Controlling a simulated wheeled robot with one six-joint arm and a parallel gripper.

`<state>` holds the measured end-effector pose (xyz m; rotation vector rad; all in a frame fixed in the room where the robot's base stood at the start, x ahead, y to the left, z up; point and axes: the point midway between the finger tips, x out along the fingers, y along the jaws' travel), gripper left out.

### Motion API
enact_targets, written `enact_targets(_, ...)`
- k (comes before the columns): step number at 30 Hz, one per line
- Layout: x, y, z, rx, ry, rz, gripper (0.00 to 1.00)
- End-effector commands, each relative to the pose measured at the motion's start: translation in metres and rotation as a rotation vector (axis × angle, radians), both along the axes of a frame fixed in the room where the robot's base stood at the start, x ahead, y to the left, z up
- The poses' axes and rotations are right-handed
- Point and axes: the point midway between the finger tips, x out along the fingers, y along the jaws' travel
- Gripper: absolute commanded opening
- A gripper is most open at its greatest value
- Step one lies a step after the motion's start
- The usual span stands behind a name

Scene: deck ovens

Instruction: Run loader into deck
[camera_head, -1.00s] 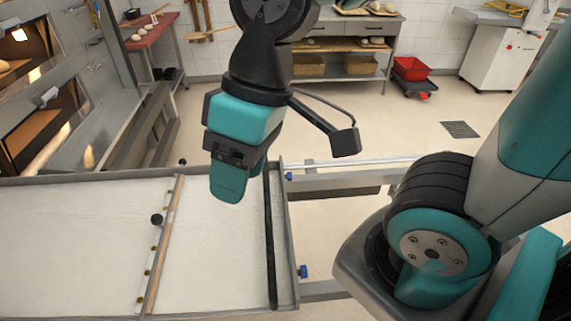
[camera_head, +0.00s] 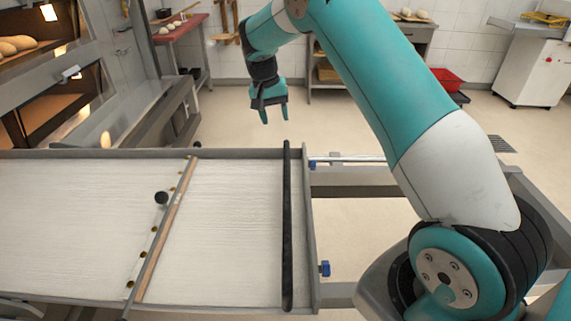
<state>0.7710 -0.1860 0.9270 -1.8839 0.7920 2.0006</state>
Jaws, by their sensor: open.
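The loader (camera_head: 240,152) is a long tray-like frame with a pale cloth bed (camera_head: 235,230), lying across the lower left. A wooden strip with small brass fittings and a black knob (camera_head: 161,198) crosses the bed. A black bar (camera_head: 287,225) crosses near its right end. The deck oven (camera_head: 75,80) stands at the upper left, with lit decks open at the front. My gripper (camera_head: 273,118) is open and empty, fingers pointing down, beyond the loader's far edge and apart from it.
Loaves (camera_head: 18,44) lie in the upper oven deck. A red-topped table (camera_head: 180,28) stands at the back. A white cabinet (camera_head: 532,68) and a red crate (camera_head: 447,80) stand at the back right. The floor behind the loader is clear.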

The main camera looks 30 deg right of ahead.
Motion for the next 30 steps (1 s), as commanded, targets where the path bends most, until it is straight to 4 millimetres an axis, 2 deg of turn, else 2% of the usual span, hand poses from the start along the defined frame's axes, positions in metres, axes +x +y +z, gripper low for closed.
enact_targets(18,-0.016,-0.02,-0.129,0.002,0.003,0.002,0.5)
enact_targets(24,-0.018,-0.024,-0.151,0.002,0.001,0.003,0.5)
enact_targets(30,-0.018,-0.025,-0.157,0.002,-0.001,0.003,0.5)
